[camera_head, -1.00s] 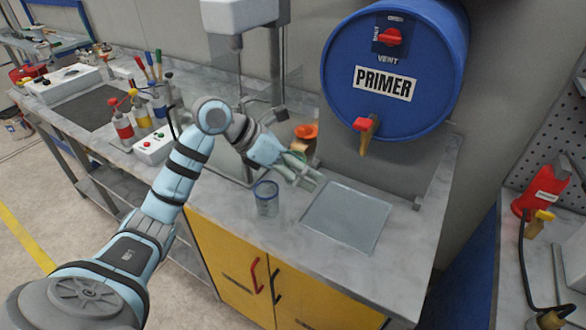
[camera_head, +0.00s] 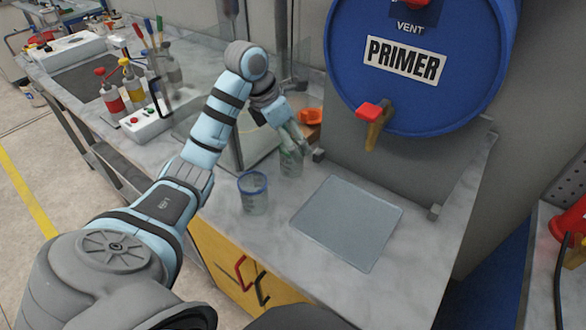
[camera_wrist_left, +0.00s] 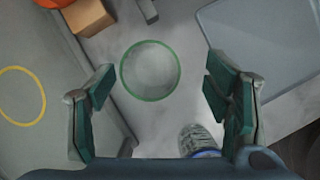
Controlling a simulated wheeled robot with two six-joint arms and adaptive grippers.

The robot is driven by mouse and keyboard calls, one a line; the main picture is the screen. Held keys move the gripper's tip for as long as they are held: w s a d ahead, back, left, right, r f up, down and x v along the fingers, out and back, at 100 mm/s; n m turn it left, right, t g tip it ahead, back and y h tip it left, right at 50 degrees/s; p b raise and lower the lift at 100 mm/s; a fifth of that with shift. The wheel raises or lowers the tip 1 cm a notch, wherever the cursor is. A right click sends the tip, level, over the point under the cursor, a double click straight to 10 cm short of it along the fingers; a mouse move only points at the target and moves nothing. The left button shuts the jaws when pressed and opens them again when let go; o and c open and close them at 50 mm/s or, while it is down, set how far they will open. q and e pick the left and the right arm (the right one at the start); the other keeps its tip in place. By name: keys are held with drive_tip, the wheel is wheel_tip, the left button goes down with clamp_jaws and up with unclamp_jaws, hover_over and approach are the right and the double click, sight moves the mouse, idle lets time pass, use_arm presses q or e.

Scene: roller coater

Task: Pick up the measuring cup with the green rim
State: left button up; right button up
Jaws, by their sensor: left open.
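The measuring cup with the green rim (camera_head: 291,165) stands on the counter below my left gripper (camera_head: 296,146), partly hidden by its fingers in the head view. In the left wrist view, the round green rim (camera_wrist_left: 151,70) shows from above between the two spread fingers of my left gripper (camera_wrist_left: 160,76). The fingers are open, one on each side, with visible gaps to the rim. I cannot tell their exact height over the cup. A blue-rimmed cup (camera_head: 253,194) stands nearer the front; it also shows in the wrist view (camera_wrist_left: 200,138). My right gripper is out of view.
A flat grey panel (camera_head: 347,222) lies right of the cups. An orange object (camera_head: 311,116) on a brown block stands behind. The blue PRIMER drum (camera_head: 415,65) with its tap overhangs the back. A yellow ring (camera_wrist_left: 43,97) shows at the wrist view's left.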

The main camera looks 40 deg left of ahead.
use_arm(q)
drive_tip(key=x, duration=0.2)
drive_tip(key=a+x, duration=0.1)
drive_tip(key=x, duration=0.4)
drive_tip(key=shift+a+f, duration=0.2)
drive_tip(key=shift+f, duration=0.1)
drive_tip(key=shift+s, duration=0.1)
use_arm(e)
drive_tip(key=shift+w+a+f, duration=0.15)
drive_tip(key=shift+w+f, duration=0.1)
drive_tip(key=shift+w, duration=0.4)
use_arm(q)
drive_tip(key=shift+d, duration=0.1)
drive_tip(key=shift+c, duration=0.3)
drive_tip(key=c, duration=1.1)
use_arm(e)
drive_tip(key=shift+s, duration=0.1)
